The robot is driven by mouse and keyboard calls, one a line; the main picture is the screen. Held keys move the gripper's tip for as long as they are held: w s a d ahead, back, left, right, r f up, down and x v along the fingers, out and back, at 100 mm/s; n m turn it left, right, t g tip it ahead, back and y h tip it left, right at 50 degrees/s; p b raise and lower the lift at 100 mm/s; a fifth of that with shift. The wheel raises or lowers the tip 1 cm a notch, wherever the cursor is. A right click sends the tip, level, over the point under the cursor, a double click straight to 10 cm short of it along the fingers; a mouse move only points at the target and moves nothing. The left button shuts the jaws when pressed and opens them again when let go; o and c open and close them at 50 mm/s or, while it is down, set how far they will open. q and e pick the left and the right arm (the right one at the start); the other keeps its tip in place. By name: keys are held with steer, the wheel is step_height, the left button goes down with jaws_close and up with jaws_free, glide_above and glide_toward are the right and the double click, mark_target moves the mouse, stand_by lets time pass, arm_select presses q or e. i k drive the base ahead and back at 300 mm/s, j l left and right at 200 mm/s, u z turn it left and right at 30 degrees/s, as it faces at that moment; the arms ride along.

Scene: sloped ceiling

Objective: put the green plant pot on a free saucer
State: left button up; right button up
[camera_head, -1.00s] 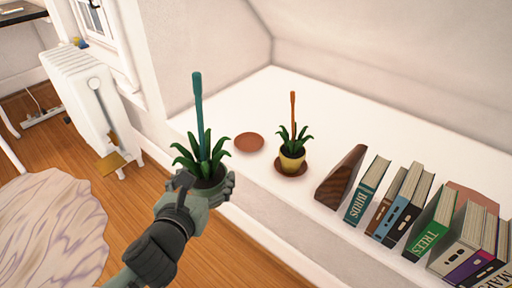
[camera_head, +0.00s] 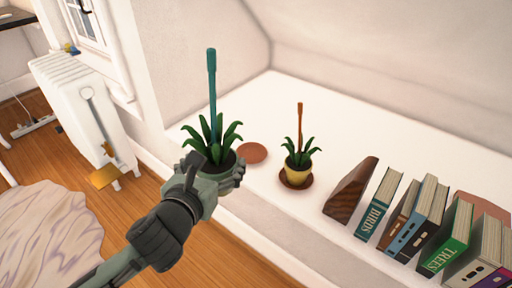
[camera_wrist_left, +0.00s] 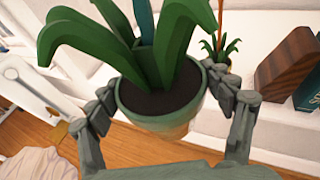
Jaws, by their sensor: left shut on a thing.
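The green plant pot (camera_wrist_left: 159,116) holds dark soil, leafy green plants and a tall teal stake. My left gripper (camera_head: 215,178) is shut on it, with one finger on each side in the left wrist view (camera_wrist_left: 168,108). The pot is upright, held near the front edge of the white ledge. A free terracotta saucer (camera_head: 254,153) lies flat on the ledge, just right of and behind the held pot. A second saucer (camera_head: 284,183) bears a yellow pot (camera_head: 297,173) with a plant and an orange stake. My right gripper is not in view.
A dark wooden bookend (camera_head: 350,190) and several books (camera_head: 378,204) stand on the ledge (camera_head: 330,130) to the right. A white radiator (camera_head: 85,110) stands at the left. The sloped ceiling rises behind the ledge. The wooden floor lies in front, with a pale rug (camera_head: 45,235).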

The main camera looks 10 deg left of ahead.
mark_target(252, 155)
steer(key=i+j+z, duration=0.2)
steer(key=j, duration=0.15)
steer(key=i+j+z, duration=0.2)
steer(key=j, duration=0.2)
steer(key=j+z, duration=0.2)
steer(key=j, duration=0.15)
steer(key=i+j+z, duration=0.2)
steer(key=j, duration=0.25)
steer(key=k, duration=0.05)
